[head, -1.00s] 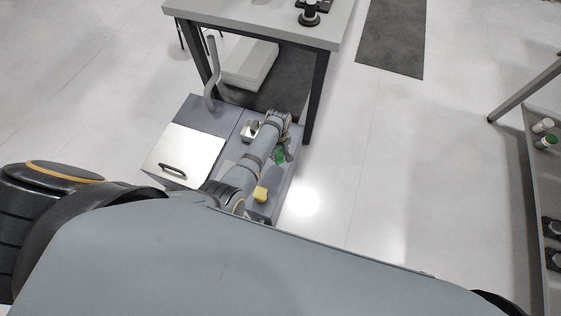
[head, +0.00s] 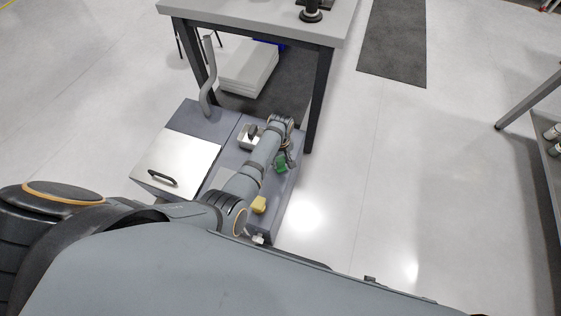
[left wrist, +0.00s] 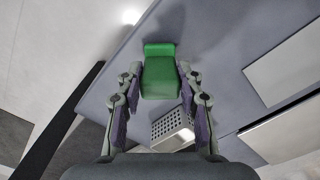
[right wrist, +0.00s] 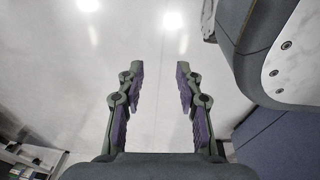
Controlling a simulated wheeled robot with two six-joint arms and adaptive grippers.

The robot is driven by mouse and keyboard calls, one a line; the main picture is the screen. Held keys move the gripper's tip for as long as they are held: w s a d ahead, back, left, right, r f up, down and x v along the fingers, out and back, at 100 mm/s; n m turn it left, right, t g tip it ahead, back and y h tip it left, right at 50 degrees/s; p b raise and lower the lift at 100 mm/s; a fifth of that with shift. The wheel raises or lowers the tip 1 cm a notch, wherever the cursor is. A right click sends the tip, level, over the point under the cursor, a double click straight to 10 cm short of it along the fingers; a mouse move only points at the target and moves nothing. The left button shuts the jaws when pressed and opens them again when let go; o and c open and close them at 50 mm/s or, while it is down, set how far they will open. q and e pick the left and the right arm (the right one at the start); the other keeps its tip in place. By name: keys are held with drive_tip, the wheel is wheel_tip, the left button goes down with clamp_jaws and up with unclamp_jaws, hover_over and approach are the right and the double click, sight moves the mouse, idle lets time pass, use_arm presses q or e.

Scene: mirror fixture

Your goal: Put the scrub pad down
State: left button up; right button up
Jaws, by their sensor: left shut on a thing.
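The green scrub pad (head: 281,166) is at the right part of the low grey worktop (head: 272,196). In the left wrist view the pad (left wrist: 160,76) sits between the fingertips of my left gripper (left wrist: 160,82). My left gripper (head: 286,158) is shut on the pad, with its arm reaching across the worktop. I cannot tell whether the pad touches the surface. My right gripper (right wrist: 159,75) is open and empty above bare floor in the right wrist view. It does not show in the head view.
A yellow block (head: 259,205) lies nearer me on the worktop. A metal holder (head: 245,143) with a dark item stands left of my left gripper. A pale lid with a black handle (head: 162,177) is at left. A table (head: 262,28) stands behind.

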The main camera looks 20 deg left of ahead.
sight(280, 159)
use_arm(q)
drive_tip(key=shift+f, duration=0.1)
drive_tip(key=o, duration=1.2)
wheel_tip(280, 159, up, 12)
drive_tip(key=p, duration=0.4)
use_arm(e)
drive_tip(key=s, duration=0.7)
